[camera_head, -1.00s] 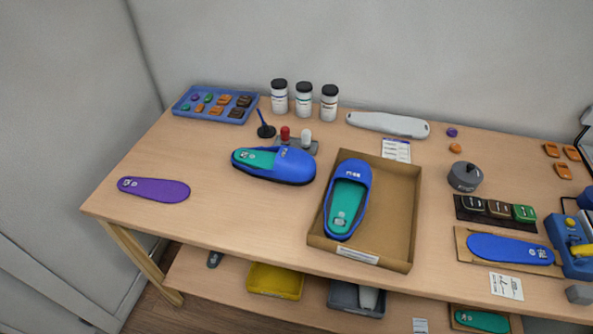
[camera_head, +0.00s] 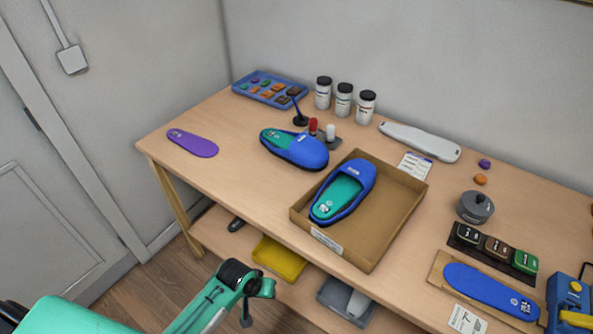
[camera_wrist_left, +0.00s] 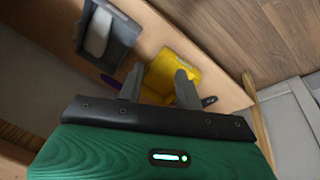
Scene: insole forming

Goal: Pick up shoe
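One blue shoe with a teal insole (camera_head: 295,149) lies on the table, left of the cardboard box. A second blue shoe with a teal insole (camera_head: 342,191) lies inside the box (camera_head: 376,228), against its left side. My left arm comes in from the bottom left of the head view, low in front of the table and well away from both shoes. In the left wrist view the left gripper (camera_wrist_left: 158,86) has its two fingers apart with nothing held between them. It points toward the lower shelf. My right gripper is not in view.
A purple insole (camera_head: 192,143) lies at the table's left end. A blue tray (camera_head: 237,88), several bottles and small tools stand behind the shoes. The lower shelf holds a yellow bin (camera_head: 279,259) and a grey bin (camera_head: 345,301).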

